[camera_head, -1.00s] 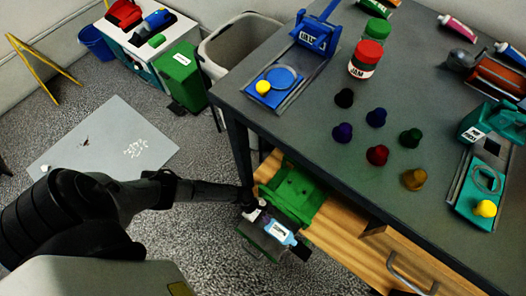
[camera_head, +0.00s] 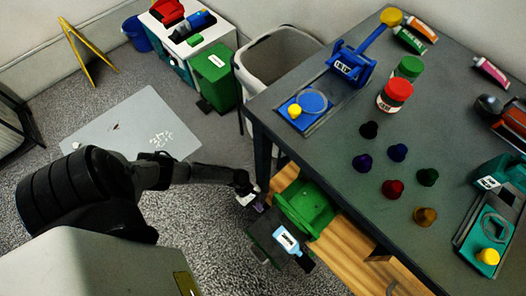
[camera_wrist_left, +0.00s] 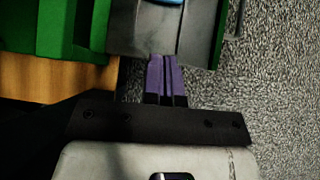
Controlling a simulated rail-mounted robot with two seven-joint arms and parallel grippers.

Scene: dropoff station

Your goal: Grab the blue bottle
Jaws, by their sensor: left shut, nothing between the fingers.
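The light blue bottle (camera_head: 287,240) with a white label lies on the dark grey open drawer or tray (camera_head: 268,240) below the table's front edge. My left gripper (camera_head: 260,207), with purple fingers, is shut and empty, just up and left of the bottle. In the left wrist view the shut purple fingers (camera_wrist_left: 165,75) point at the grey tray wall (camera_wrist_left: 150,35). Only a sliver of the blue bottle (camera_wrist_left: 168,2) shows at the top edge there. The fingers are apart from the bottle. My right gripper is not in view.
The dark table (camera_head: 330,140) carries jars, tubes and several coloured knobs. A grey bin (camera_head: 275,65) stands behind. Floor left of the tray is free.

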